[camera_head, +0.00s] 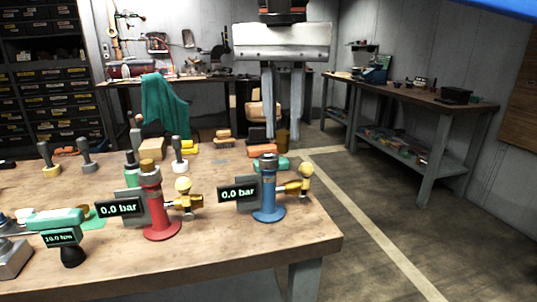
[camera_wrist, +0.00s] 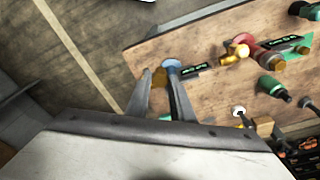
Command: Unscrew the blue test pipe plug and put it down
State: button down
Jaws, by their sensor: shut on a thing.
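The blue test pipe (camera_head: 268,200) stands upright on the workbench, with a grey top and no brass plug on it. Its display (camera_head: 239,194) reads 0.0 bar. My gripper (camera_head: 283,130) hangs fingers-down behind and slightly right of the blue pipe. It is shut on a brass plug (camera_head: 283,139), which shows between the fingertips. In the wrist view, the plug (camera_wrist: 160,77) is between the fingers of my gripper (camera_wrist: 160,82). The blue pipe (camera_wrist: 172,65) is partly hidden behind one finger there.
A red test pipe (camera_head: 161,215) with a brass plug stands left of the blue one. Brass valves (camera_head: 301,184), a green-topped tool (camera_head: 60,216) and several grey-handled pieces share the workbench (camera_head: 215,262). Bare wood lies along its front right. A side bench (camera_head: 425,98) stands at the right.

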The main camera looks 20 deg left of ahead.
jog(key=shift+s+d, duration=0.4)
jog(key=shift+s, duration=0.2)
jog(key=shift+s+d, duration=0.35)
jog(key=shift+s, duration=0.25)
